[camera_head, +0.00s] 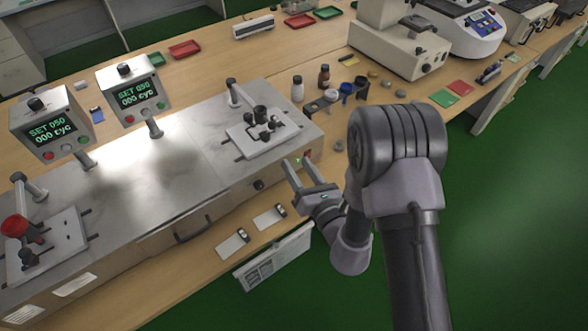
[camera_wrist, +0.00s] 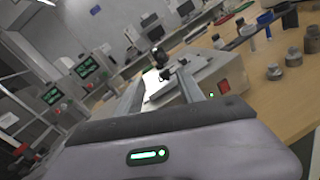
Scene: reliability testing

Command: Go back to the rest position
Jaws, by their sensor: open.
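My gripper (camera_head: 309,178) is in the middle of the head view, over the front edge of the bench. Its two fingers are apart and nothing is between them. It is close to the right front corner of the metal-topped test machine (camera_head: 180,168), beside a small green light. I cannot tell whether it touches. In the wrist view, my gripper's fingers (camera_wrist: 160,95) reach forward, spread apart, toward the machine's right-hand fixture (camera_wrist: 180,78). That fixture also shows in the head view (camera_head: 240,142).
Two control boxes (camera_head: 48,125) (camera_head: 133,92) stand behind the machine. Small bottles (camera_head: 297,88) and metal parts stand on the wooden bench (camera_head: 210,62) right of it. A white balance (camera_head: 470,32) is farther back. A label panel (camera_head: 272,257) hangs at the front edge. Green floor at right is clear.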

